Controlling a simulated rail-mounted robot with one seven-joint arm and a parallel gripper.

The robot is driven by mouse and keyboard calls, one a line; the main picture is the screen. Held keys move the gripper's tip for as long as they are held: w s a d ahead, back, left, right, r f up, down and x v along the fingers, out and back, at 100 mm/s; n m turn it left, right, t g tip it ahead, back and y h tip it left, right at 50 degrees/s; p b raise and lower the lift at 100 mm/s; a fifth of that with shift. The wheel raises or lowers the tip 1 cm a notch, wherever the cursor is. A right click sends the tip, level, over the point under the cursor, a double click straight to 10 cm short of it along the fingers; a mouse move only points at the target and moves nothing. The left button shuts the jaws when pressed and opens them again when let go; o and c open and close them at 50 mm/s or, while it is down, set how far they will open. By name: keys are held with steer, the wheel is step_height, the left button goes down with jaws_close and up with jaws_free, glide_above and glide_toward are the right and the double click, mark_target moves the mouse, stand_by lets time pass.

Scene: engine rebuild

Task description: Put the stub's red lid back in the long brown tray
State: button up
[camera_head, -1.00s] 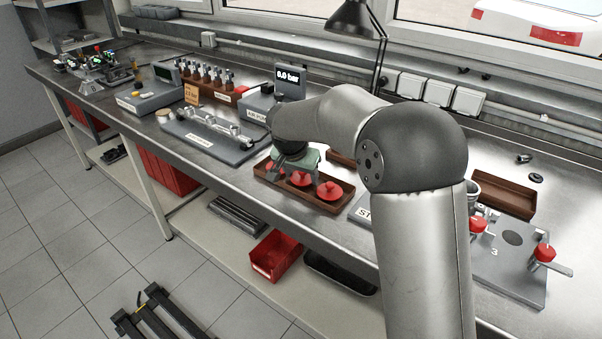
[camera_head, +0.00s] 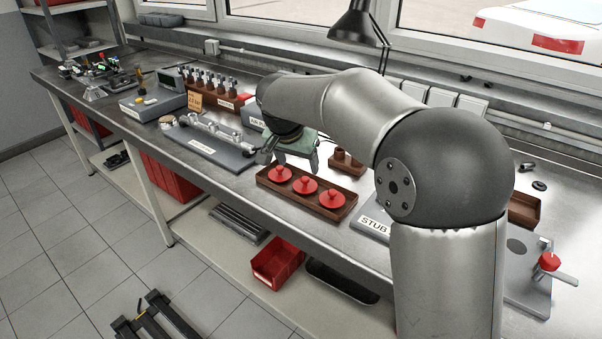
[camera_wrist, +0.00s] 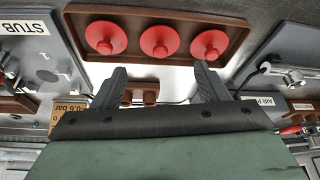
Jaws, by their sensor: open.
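The long brown tray (camera_head: 264,184) lies on the bench and holds three round red lids with knobs: a left one (camera_head: 280,174), a middle one (camera_head: 305,185) and a right one (camera_head: 332,198). In the wrist view the tray (camera_wrist: 240,48) crosses the top, with the lids in a row. My gripper (camera_head: 291,158) is open and empty, behind and above the tray, clear of the lids. The grey stub plate (camera_head: 374,228) stands right of the tray, partly hidden by my arm. Its label and part of its top show in the wrist view (camera_wrist: 45,55).
A small brown block with pegs (camera_head: 346,163) stands behind the tray. A grey fixture with silver parts (camera_head: 215,147) lies to the left. At the right, a grey plate (camera_head: 527,280) bears a red-topped part (camera_head: 549,261). A lamp (camera_head: 355,25) stands at the back.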

steer(key=s+d+f+n+g, duration=0.2)
steer(key=s+d, duration=1.1)
steer(key=s, duration=0.2)
steer(key=s+d+f+n+g+y, duration=0.1)
steer(key=s+d+f, duration=0.2)
steer(key=s, duration=0.6)
steer(key=s+d+f+n+g+y, duration=0.1)
steer(key=s+d+f, duration=0.2)
steer(key=s, duration=0.5)
steer(key=shift+s+f+n, duration=0.3)
steer(key=shift+s+f, duration=0.05)
steer(key=shift+f, duration=0.5)
